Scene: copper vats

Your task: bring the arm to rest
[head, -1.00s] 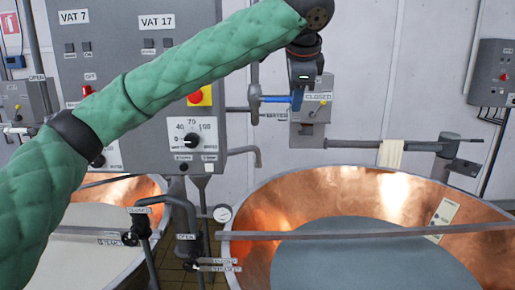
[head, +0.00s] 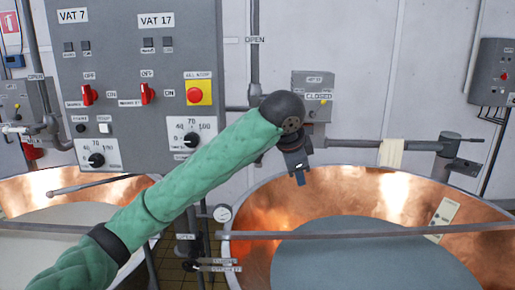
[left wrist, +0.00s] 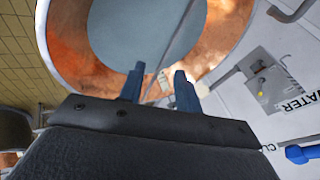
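My left arm, in a green quilted sleeve, comes in from the lower left of the head view. Its gripper (head: 299,178) hangs low at the near side of the grey valve box, over the back rim of the right copper vat. In the left wrist view the two blue-grey fingers of this gripper (left wrist: 160,86) stand apart with nothing between them. The copper vat (left wrist: 232,35) lies beyond them. A blue handle (left wrist: 302,153) shows at the lower right there, clear of the fingers. My right gripper is in neither view.
The control panel (head: 120,30) with red switches stands behind the arm. The right vat (head: 320,190) holds pale liquid, with a bar (head: 370,235) across it. A cloth (head: 391,153) hangs on a pipe. The left vat (head: 30,185) is partly behind the arm.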

